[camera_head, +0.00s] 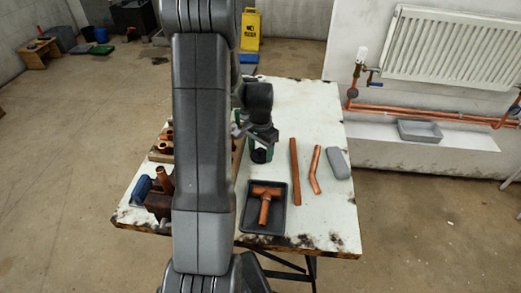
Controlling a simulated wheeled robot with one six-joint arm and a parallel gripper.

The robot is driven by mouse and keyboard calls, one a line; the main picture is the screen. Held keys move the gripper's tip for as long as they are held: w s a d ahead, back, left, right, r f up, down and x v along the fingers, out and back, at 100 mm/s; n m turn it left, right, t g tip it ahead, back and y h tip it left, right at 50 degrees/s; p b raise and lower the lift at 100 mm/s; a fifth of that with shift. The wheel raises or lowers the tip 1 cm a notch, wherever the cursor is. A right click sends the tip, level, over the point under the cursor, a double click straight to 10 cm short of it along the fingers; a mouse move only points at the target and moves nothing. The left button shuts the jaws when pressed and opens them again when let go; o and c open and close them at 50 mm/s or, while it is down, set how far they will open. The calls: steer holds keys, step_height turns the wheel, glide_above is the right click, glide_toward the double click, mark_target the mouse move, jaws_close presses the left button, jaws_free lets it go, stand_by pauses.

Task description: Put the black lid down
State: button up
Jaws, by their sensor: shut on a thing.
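My gripper (248,134) is over the far middle part of the white worktable (310,105), partly hidden by my own arm. It is shut on a small dark round piece, which looks like the black lid (259,155). Something green (272,135) shows right beside it, partly covered by the gripper; it may be a tin or jar. I cannot tell whether the lid touches the green thing or the table.
A black tray (246,222) holds a copper tee (265,200). To its right lie a straight copper pipe (295,172), a bent copper pipe (315,170) and a grey block (338,163). A wooden holder with copper fittings (160,150) is at left. The far right tabletop is clear.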

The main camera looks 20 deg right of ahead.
mark_target(261, 149)
steer(key=shift+f, duration=0.15)
steer(key=shift+f, duration=0.15)
steer(key=o, duration=0.9)
steer(key=shift+o, duration=0.2)
step_height(261, 149, up, 12)
steer(key=shift+r, duration=0.2)
steer(key=shift+f, duration=0.1)
